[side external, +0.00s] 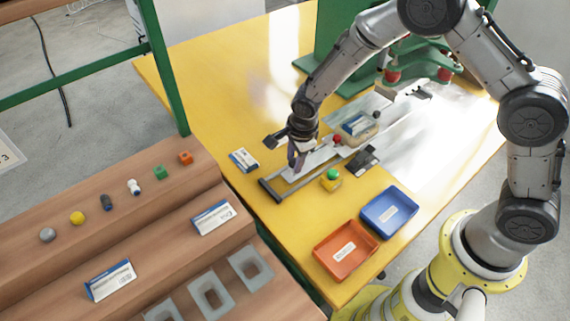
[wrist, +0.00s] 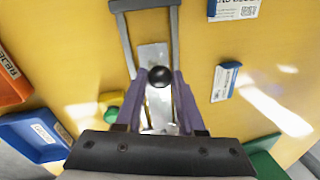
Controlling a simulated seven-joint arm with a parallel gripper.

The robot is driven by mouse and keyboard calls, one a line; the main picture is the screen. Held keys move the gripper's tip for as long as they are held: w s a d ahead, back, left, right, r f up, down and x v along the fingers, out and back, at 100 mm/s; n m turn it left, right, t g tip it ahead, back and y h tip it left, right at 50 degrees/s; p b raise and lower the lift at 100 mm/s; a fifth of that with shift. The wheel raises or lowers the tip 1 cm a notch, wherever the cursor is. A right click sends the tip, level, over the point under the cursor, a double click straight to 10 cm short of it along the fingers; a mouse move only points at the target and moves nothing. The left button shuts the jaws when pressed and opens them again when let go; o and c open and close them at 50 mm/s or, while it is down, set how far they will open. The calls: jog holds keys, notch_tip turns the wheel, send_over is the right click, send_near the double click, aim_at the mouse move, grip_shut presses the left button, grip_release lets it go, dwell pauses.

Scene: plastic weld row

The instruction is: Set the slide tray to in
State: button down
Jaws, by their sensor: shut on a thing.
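The slide tray (wrist: 153,57) is a pale metal plate between two grey rails. In the wrist view its black knob (wrist: 160,76) sits between the fingertips of my gripper (wrist: 159,82), which is shut on it. In the side view my gripper (side external: 297,160) points down over the slide, close to the dark end bar (side external: 270,191) of the rail frame. That end bar also shows at the top of the wrist view (wrist: 144,5). The knob is hidden behind the fingers in the side view. The tray's far part is hidden by my gripper in the wrist view.
A yellow box with a green button (side external: 332,176) and a black switch (side external: 362,160) stand beside the slide. Orange (side external: 345,250) and blue (side external: 389,212) bins lie nearer. A labelled box (side external: 244,160) lies left. A green machine (side external: 415,55) stands behind.

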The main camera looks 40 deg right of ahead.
send_over(330, 151)
jog(key=shift+r, duration=0.1)
dwell(0.3)
jog(key=c, duration=0.5)
grip_release()
jog(key=s+r, duration=0.1)
jog(key=r, duration=0.8)
jog(key=s+r, duration=0.1)
jog(key=r, duration=0.3)
jog(key=shift+s+a+r, duration=0.25)
jog(key=shift+s, duration=0.1)
